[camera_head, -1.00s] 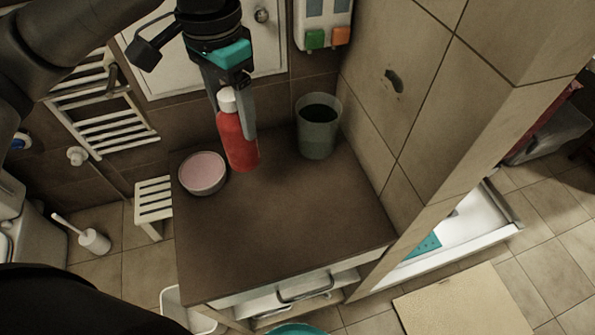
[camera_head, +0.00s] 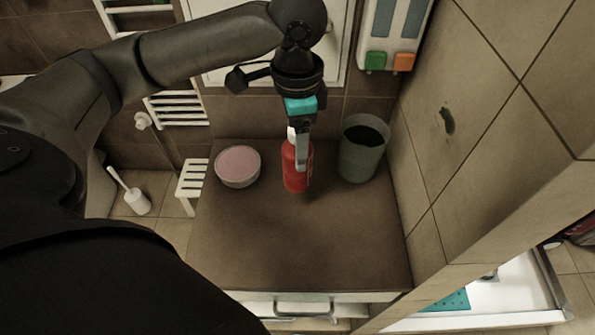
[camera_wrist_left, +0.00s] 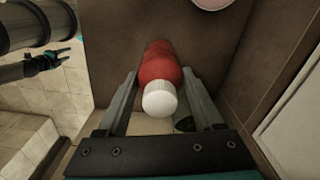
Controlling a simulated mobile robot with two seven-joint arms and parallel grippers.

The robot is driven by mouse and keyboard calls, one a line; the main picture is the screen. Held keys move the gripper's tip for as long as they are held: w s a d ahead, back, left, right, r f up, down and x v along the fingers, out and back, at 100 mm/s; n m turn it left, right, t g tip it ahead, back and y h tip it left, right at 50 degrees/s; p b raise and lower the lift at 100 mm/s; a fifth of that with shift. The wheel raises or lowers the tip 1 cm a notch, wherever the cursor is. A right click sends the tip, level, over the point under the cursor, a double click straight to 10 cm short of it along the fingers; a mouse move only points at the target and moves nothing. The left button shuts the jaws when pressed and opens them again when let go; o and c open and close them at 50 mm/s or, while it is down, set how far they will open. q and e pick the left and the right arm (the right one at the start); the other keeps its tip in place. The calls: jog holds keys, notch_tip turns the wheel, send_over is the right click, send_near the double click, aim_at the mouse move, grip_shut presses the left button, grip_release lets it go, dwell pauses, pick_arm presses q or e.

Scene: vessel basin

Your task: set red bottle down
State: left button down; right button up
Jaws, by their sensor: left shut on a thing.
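The red bottle (camera_head: 294,178) with a white cap is upright between the pink-topped bowl and the grey-green cup, at the back of the brown counter (camera_head: 290,240). My left gripper (camera_head: 302,152) is shut on it from above. In the left wrist view the red bottle (camera_wrist_left: 160,64) lies between the two fingers (camera_wrist_left: 160,105), white cap toward the camera. Its base is at or just above the counter top; I cannot tell if it touches. What seems to be my right gripper (camera_wrist_left: 48,62) shows small at the left of the wrist view, its jaws unclear.
The pink-topped bowl (camera_head: 238,166) stands left of the bottle and the grey-green cup (camera_head: 362,150) close on its right. A tiled wall (camera_head: 450,150) bounds the right side. The counter's front half is clear. A white stool (camera_head: 192,180) stands left of the counter.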

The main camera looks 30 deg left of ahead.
aim_at(294, 181)
pick_arm(q)
notch_tip(294, 181, down, 7)
jog(key=shift+f+b, duration=0.15)
jog(key=shift+b, duration=0.7)
jog(key=shift+c, duration=0.2)
grip_release()
jog(key=shift+f, duration=0.1)
